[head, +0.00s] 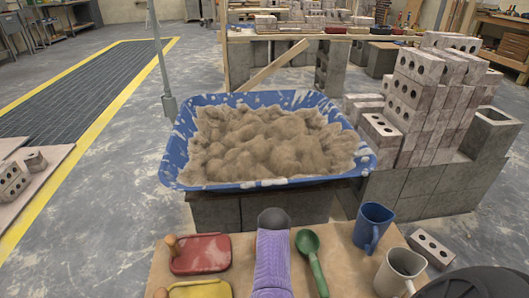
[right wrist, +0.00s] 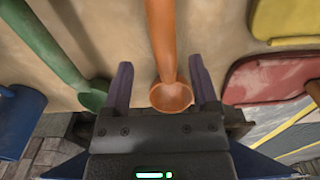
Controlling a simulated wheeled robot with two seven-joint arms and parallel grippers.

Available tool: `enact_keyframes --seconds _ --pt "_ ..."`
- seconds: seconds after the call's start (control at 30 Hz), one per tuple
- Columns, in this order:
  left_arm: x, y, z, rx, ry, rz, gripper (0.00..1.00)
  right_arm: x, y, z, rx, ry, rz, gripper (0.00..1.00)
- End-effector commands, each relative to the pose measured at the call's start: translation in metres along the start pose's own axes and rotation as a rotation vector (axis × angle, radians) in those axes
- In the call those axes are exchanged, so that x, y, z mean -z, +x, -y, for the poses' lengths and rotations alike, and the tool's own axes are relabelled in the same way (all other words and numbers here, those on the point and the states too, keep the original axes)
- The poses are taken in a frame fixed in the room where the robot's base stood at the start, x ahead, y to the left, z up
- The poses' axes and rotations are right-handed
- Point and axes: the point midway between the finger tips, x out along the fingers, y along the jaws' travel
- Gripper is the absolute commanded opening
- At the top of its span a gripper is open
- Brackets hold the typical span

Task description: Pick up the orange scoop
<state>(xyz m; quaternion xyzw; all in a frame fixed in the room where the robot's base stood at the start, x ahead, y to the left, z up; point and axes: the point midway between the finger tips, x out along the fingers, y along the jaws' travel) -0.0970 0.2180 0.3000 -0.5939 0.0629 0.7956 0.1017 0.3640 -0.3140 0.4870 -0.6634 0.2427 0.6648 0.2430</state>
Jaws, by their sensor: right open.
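The orange scoop (right wrist: 162,40) lies on the tan board in the right wrist view, its handle running up the picture and its round bowl near the gripper's base. My right gripper (right wrist: 160,62) is open, with one purple finger on each side of the scoop near its neck and bowl. Gaps show between both fingers and the scoop; whether the fingers are level with it I cannot tell. In the head view my purple right arm (head: 272,262) covers the place between the red tool and the green scoop, and the orange scoop is hidden there. My left gripper is not in view.
A green scoop (head: 312,262), a red tool (head: 202,254) and a yellow tool (head: 200,290) lie close on either side. A blue mug (head: 371,226) and a whitish mug (head: 400,270) stand at the right. A blue tub (head: 178,160) of mortar stands behind, with bricks (head: 430,90) beside it.

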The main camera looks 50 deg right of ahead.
Motion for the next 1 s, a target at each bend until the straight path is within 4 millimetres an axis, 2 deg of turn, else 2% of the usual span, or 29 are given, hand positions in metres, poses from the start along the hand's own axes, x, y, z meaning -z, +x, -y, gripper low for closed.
enact_keyframes --seconds 0.03,0.23,0.47,0.8,1.0 --pt "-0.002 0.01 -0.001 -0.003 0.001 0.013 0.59 -0.001 0.013 0.001 -0.003 0.0 0.004 0.76" --pt "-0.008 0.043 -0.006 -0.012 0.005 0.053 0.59 -0.003 0.052 0.004 -0.005 0.0 0.006 0.76" --pt "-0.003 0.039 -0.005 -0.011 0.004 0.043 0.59 -0.001 0.046 0.006 0.001 -0.001 -0.002 0.74" --pt "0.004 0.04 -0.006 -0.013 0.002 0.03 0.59 -0.001 0.046 0.005 0.001 -0.001 -0.002 0.02" --pt "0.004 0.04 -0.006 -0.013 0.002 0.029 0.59 -0.001 0.046 0.005 0.001 -0.001 -0.002 0.0"
